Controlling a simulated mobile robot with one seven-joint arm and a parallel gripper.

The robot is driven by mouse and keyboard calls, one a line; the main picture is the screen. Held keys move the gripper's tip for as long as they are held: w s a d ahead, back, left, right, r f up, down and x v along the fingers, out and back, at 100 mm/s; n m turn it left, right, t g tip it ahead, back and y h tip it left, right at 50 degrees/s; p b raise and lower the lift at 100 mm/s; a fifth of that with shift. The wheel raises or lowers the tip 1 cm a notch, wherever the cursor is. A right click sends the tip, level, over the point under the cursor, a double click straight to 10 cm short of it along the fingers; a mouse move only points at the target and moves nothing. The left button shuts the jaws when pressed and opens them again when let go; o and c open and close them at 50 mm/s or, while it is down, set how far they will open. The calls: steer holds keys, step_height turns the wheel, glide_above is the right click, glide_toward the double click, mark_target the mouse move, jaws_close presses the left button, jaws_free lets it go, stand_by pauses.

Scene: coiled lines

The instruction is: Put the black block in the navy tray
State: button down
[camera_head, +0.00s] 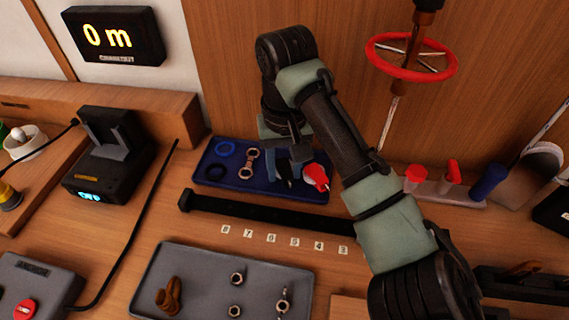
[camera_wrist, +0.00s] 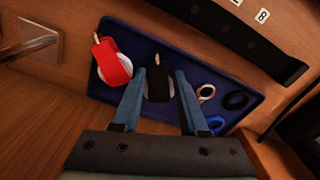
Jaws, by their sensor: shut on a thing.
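The black block (camera_wrist: 158,82), with a pale wheel and a brass-coloured end, sits between the two blue fingers of my gripper (camera_wrist: 160,88) in the wrist view. The gripper is shut on it. In the head view my gripper (camera_head: 284,167) points down over the navy tray (camera_head: 228,187), and the black block (camera_head: 284,173) is partly hidden by the fingers. The block is over the right half of the tray; I cannot tell whether it touches the tray floor. The navy tray also shows in the wrist view (camera_wrist: 215,68).
A red block (camera_head: 316,176) lies in the tray right beside the black one. Metal links and blue and black rings (camera_head: 215,172) lie in its left part. A black bar (camera_head: 265,212) runs in front. A grey tray (camera_head: 205,290) holds shackles and a brown coil.

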steer(key=shift+f, duration=0.25)
steer(key=shift+c, duration=1.8)
jaws_free()
